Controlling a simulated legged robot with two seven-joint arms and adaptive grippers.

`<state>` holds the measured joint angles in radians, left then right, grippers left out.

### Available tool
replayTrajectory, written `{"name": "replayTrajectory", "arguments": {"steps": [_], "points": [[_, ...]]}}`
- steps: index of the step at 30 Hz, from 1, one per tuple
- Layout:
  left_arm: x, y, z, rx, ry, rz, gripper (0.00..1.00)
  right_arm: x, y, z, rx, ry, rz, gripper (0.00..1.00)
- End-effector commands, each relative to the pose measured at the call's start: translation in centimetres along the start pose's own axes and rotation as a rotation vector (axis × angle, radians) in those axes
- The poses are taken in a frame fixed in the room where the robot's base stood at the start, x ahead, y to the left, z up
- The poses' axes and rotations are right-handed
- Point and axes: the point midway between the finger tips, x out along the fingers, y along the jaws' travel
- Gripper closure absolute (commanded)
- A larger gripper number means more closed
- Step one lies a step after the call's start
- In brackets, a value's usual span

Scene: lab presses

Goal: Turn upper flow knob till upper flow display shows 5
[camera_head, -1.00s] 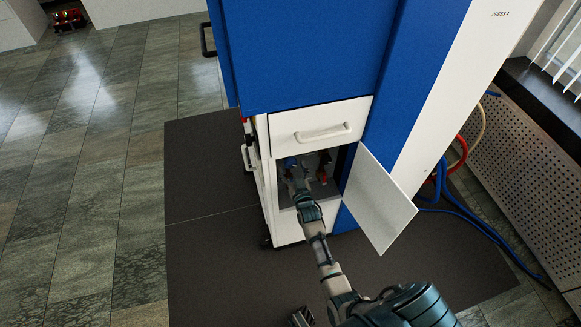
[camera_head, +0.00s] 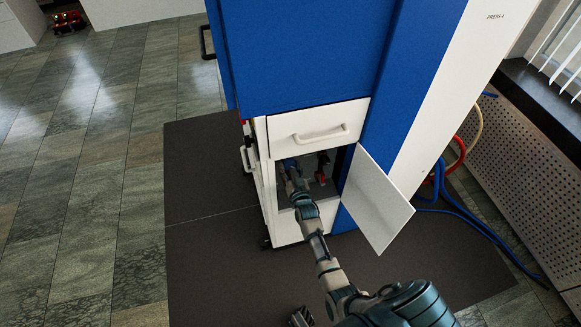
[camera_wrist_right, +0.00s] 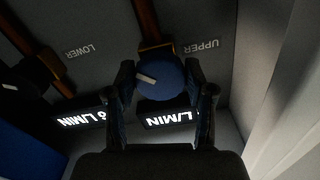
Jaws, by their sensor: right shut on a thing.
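The upper flow knob (camera_wrist_right: 162,82) is a round blue knob with a white pointer mark, next to the label UPPER in the right wrist view. My right gripper (camera_wrist_right: 162,92) has one finger on each side of this knob and is shut on it. The upper flow display (camera_wrist_right: 178,118) is lit and reads L/MIN upside down; its number is hidden behind my gripper. In the head view my right gripper (camera_head: 290,167) reaches into the open compartment of the white cabinet (camera_head: 285,228).
A dark lower knob (camera_wrist_right: 22,80) and the lit lower display (camera_wrist_right: 82,119) sit to the left in the wrist view. The open cabinet door (camera_head: 377,200) stands to the right of my arm. A drawer (camera_head: 318,128) is shut above the compartment. Hoses (camera_head: 462,208) lie at the right.

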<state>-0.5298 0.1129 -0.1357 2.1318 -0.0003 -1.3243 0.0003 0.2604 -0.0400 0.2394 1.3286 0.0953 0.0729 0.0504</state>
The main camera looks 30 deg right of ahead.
Motion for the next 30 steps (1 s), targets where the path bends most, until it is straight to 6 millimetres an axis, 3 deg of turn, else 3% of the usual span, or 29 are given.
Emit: {"name": "replayTrajectory", "arguments": {"steps": [4,12,13,15,25,30], "points": [[1.1,0.0,0.2,0.001,-0.002,0.000,0.59,0.0,-0.1,-0.2,0.114,0.000,-0.001,0.81],[1.2,0.0,0.2,0.001,-0.001,0.000,0.59,0.0,0.0,0.0,0.123,0.000,0.000,0.81],[1.2,0.0,0.2,0.001,-0.001,0.000,0.59,0.0,0.0,0.0,0.123,0.001,0.000,0.39],[1.2,0.0,0.2,0.001,-0.002,0.000,0.59,0.0,0.0,0.0,0.123,0.001,0.000,0.22],[1.2,0.0,0.2,0.000,-0.002,0.000,0.59,-0.1,0.0,0.0,0.122,0.000,0.000,0.22],[1.2,0.0,0.2,0.001,-0.001,0.000,0.59,-2.1,0.0,0.2,0.123,-0.001,0.001,0.22]]}}
